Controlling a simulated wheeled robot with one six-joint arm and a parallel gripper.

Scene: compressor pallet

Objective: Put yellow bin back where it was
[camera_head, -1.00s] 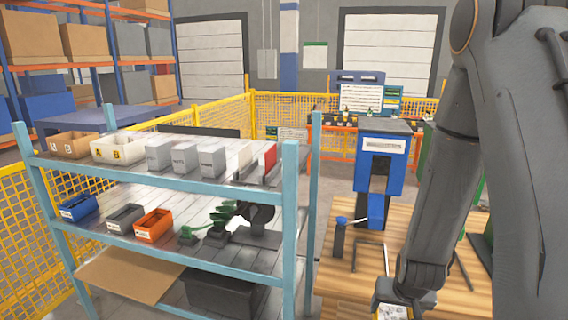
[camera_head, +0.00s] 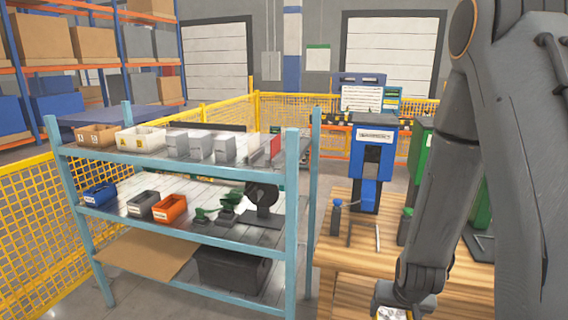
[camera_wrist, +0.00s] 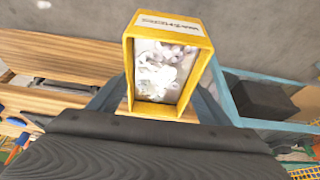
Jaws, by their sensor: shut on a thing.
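The yellow bin (camera_wrist: 201,45) is held in my gripper (camera_wrist: 160,112), in front of the dark wrist body in the wrist view. It has a pale label on one wall and crumpled white pieces inside. In the head view only a small pale and yellow part of it shows at the bottom edge, below my wrist. The finger contact is hidden. The blue shelf rack (camera_head: 295,215) stands left of my arm. On its middle level are a blue bin (camera_head: 97,194), a grey bin (camera_head: 143,204) and an orange bin (camera_head: 170,209), with a bare gap between blue and grey.
The top level holds a brown bin (camera_head: 97,136), a white bin (camera_head: 140,139) and several grey boxes (camera_head: 200,145). A wooden bench (camera_head: 345,255) with a blue machine (camera_head: 373,150) stands right of the rack. Yellow mesh fence (camera_head: 35,215) runs along the left and behind.

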